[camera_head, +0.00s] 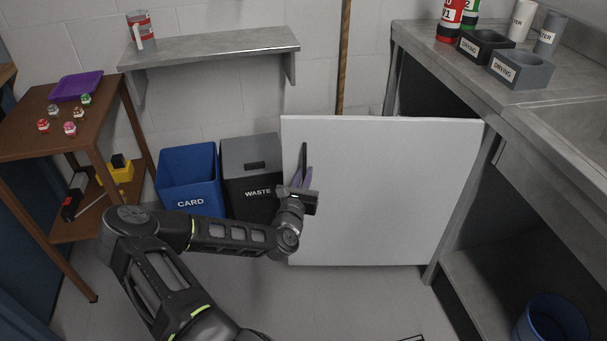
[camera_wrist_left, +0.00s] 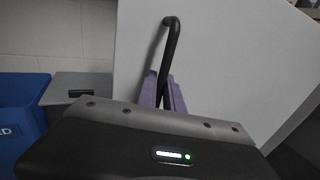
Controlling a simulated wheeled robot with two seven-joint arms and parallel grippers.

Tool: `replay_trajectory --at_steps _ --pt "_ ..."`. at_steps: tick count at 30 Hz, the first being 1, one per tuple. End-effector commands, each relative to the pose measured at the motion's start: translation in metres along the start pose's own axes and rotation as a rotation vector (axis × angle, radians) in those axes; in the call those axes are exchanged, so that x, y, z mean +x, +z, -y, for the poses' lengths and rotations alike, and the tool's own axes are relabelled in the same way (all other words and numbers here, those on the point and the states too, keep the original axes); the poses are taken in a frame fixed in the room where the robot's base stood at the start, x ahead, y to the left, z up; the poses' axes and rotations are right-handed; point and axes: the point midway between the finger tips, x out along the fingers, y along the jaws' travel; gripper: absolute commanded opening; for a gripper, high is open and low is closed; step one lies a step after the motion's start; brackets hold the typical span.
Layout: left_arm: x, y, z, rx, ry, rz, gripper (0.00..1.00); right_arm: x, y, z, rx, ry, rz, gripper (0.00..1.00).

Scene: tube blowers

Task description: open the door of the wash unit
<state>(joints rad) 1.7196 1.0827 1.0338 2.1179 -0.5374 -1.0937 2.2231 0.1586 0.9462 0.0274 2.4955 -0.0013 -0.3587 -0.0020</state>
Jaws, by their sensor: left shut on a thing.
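The wash unit's door (camera_head: 395,190) is a flat white panel. It stands swung out from the counter, hinged at its right side, with the dark inside of the unit showing behind it. A black bar handle (camera_head: 304,155) runs upright near the door's left edge; it also shows in the left wrist view (camera_wrist_left: 172,45). My left gripper (camera_head: 304,178) is at the lower part of the handle, its purple fingers shut on it. The fingers show on both sides of the bar in the left wrist view (camera_wrist_left: 163,95). My right gripper is not in view.
A blue card bin (camera_head: 190,180) and a grey waste bin (camera_head: 252,170) stand left of the door. A brown shelf table (camera_head: 65,130) is at the far left. Red and green bottles and two drying holders (camera_head: 522,70) stand on the counter. A blue bucket (camera_head: 552,318) is below it.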

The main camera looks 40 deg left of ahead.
Motion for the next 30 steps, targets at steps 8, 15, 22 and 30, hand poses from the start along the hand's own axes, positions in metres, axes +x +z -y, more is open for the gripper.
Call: replay_trajectory --at_steps 8,15,22,30 --pt "0.001 0.002 -0.002 0.004 0.004 0.005 0.00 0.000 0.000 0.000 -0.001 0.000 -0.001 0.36" --pt "0.001 0.001 -0.001 0.003 0.003 0.004 0.20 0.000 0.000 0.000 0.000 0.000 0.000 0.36" --pt "-0.001 0.001 0.000 0.001 0.001 0.002 0.20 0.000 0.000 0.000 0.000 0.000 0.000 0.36" --pt "-0.028 0.001 -0.001 0.000 0.002 -0.001 0.20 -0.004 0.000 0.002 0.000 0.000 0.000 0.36"
